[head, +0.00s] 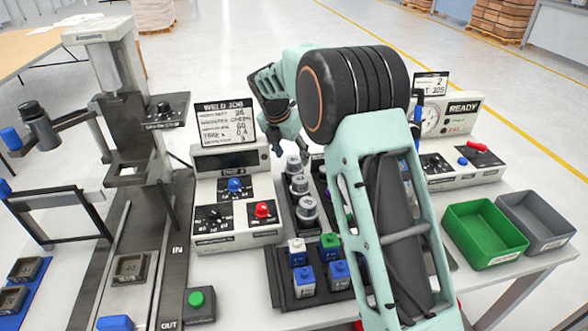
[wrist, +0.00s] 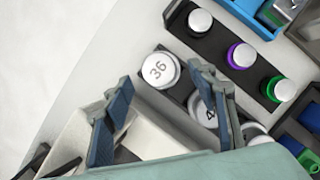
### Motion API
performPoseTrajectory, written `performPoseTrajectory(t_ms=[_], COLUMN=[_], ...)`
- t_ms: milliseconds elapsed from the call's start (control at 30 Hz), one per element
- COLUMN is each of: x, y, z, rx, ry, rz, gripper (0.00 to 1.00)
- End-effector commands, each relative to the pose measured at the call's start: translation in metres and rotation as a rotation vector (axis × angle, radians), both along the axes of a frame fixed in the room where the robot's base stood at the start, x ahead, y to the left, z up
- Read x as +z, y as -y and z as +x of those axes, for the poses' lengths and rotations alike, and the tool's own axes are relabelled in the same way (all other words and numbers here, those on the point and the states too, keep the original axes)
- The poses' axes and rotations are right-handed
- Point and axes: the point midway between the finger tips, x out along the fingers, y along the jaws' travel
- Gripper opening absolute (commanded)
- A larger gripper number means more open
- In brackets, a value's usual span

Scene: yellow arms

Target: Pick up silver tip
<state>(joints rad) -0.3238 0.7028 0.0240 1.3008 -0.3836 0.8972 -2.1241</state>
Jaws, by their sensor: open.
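A tip with a plain silver top (wrist: 200,21) stands in a black rack (wrist: 219,47) at the top of the wrist view. Purple-ringed (wrist: 241,55) and green-ringed (wrist: 284,90) tips stand in the same rack. My gripper (wrist: 162,82) is open and empty. In the wrist view, its fingers appear on either side of a round silver piece marked 36 (wrist: 158,69); whether they touch it is unclear. Another numbered silver piece (wrist: 203,112) is partly hidden by the right finger. In the head view my gripper (head: 283,144) is over the far end of the silver pieces' row (head: 299,184); my arm hides most of the tip rack.
A weld controller (head: 235,190) with knobs stands left of the row. A block tray (head: 280,291) lies in front. Green (head: 483,238) and grey (head: 536,222) bins are at the right. A gauge box (head: 455,170) stands behind the bins.

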Motion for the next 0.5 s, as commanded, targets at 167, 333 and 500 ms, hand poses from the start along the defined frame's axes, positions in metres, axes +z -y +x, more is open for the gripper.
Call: performPoseTrajectory(t_ms=[167,333,500], x=[-0.023,-0.027,-0.027], y=[0.004,0.005,0.005], z=[0.009,0.011,0.011], rx=[-0.001,0.0,0.0], ry=[-0.002,0.0,0.0], rz=[-0.001,0.001,0.0], gripper=[0.53,0.53,0.48])
